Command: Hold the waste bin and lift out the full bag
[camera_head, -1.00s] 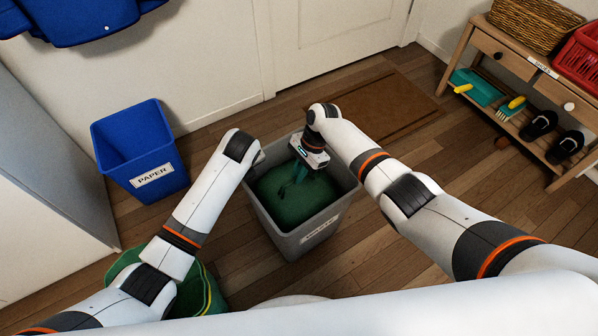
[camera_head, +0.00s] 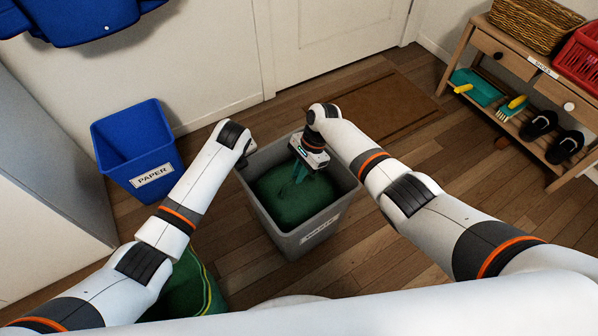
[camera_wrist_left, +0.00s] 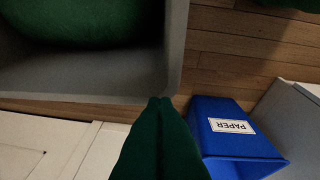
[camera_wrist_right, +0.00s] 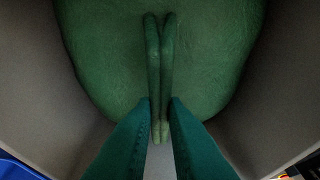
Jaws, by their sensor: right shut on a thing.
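The grey waste bin (camera_head: 283,240) stands on the floor in the middle of the head view, with a label on its front. The full green bag (camera_head: 290,208) sits inside it, below the rim. My right gripper (camera_head: 299,178) reaches down into the bin. In the right wrist view its teal fingers (camera_wrist_right: 161,102) are shut on the bag's upright green ties (camera_wrist_right: 160,70). My left gripper is at the bin's left rim, mostly hidden by its wrist in the head view. In the left wrist view its fingers (camera_wrist_left: 162,100) are together beside the bin's corner (camera_wrist_left: 130,85); contact is unclear.
A blue paper bin (camera_head: 140,150) stands to the left. A green bag-like thing with yellow edging (camera_head: 195,290) lies under my left arm. A brown doormat (camera_head: 375,105) is behind the bin, before the door. A wooden shelf (camera_head: 470,45) with shoes stands at right.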

